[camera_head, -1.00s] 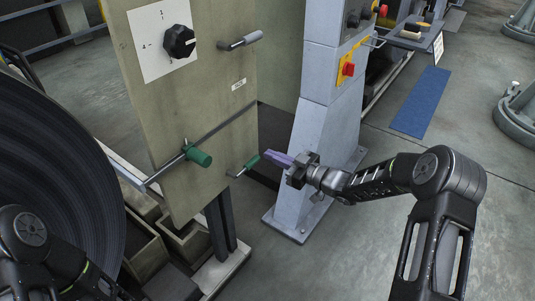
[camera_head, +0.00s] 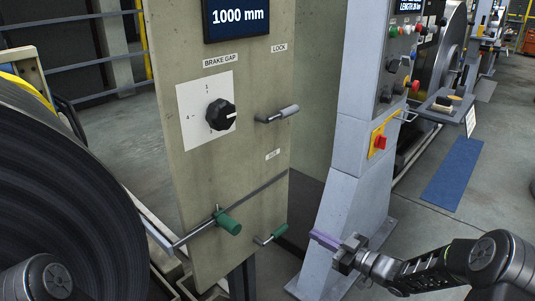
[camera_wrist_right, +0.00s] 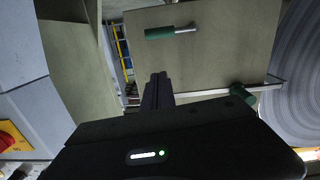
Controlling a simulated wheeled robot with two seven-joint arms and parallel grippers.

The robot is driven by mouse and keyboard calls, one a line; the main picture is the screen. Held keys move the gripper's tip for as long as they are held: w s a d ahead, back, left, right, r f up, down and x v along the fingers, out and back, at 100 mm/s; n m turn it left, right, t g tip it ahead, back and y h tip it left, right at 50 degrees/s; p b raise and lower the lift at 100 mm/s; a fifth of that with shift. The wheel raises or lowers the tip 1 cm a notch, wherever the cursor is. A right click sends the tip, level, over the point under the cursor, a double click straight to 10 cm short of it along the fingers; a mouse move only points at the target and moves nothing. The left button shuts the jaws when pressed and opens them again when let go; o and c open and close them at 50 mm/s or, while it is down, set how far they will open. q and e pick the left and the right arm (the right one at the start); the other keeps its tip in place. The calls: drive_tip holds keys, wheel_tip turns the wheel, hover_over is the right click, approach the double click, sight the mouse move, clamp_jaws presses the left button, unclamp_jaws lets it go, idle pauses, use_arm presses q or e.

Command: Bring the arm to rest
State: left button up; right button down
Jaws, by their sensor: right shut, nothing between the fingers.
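My right gripper (camera_head: 325,240) has purple fingers closed together with nothing between them. It points left, in front of the grey column's base, a short gap right of the small green-handled lever (camera_head: 272,235) on the panel. In the right wrist view its dark closed fingers (camera_wrist_right: 157,92) stick out past the gripper body, below a green handle (camera_wrist_right: 172,32) and apart from it. My right arm stretches in from the lower right. Only a dark joint of my left arm shows at the bottom left; the left gripper is out of view.
The beige panel (camera_head: 215,165) carries a black brake-gap knob (camera_head: 221,115), a grey lock lever (camera_head: 278,114) and a larger green handle (camera_head: 228,223). A big dark coil (camera_head: 60,190) stands left. The grey column (camera_head: 350,160) bears a red switch (camera_head: 380,142). Floor around the blue mat (camera_head: 453,173) is clear.

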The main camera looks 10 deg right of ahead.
wheel_tip(320, 180, down, 11)
drive_tip(key=s+d+m+h, duration=0.2)
drive_tip(key=m+h, duration=0.4)
drive_tip(key=s+a+f+m+g+h, duration=0.1)
drive_tip(key=s+a+f+m+g, duration=0.3)
drive_tip(key=s+f, duration=0.45)
drive_tip(key=s+a+f+g, duration=0.3)
drive_tip(key=s+a, duration=0.1)
drive_tip(key=s, duration=0.4)
drive_tip(key=s+a+f+m+g, duration=0.1)
drive_tip(key=s+a+f+g, duration=0.15)
drive_tip(key=s+a, duration=0.4)
drive_tip(key=s+a+f+g, duration=0.3)
drive_tip(key=s, duration=0.7)
wheel_tip(320, 180, up, 23)
drive_tip(key=a+p, duration=0.1)
drive_tip(key=p, duration=2.1)
drive_tip(key=shift+a, duration=0.15)
drive_tip(key=shift+s+f, duration=0.1)
drive_tip(key=shift+f, duration=0.05)
